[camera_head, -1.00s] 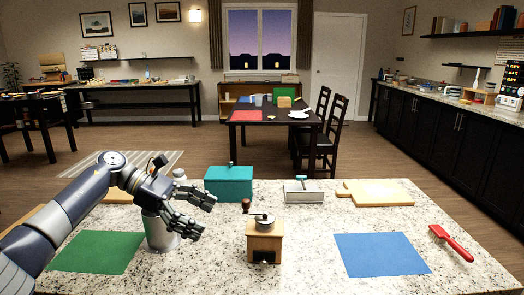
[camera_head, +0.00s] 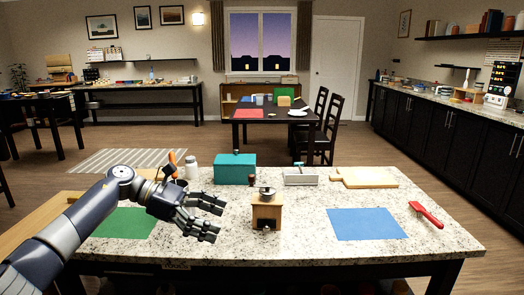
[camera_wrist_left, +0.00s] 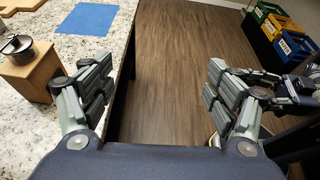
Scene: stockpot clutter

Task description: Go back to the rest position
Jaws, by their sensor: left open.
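My left gripper (camera_head: 217,217) reaches in from the left over the pale speckled counter (camera_head: 290,228). It is open and empty, left of the wooden coffee grinder (camera_head: 266,212). The grinder also shows in the wrist view (camera_wrist_left: 32,70), left of the fingers. A green mat (camera_head: 122,223) lies partly behind my left arm. An orange handle (camera_head: 172,158) sticks up behind the wrist; what holds it is mostly hidden.
A teal box (camera_head: 235,169), white shaker (camera_head: 191,168), grey tray (camera_head: 300,177) and cutting board (camera_head: 364,178) stand along the back. A blue mat (camera_head: 366,224) and red-handled tool (camera_head: 426,214) lie right.

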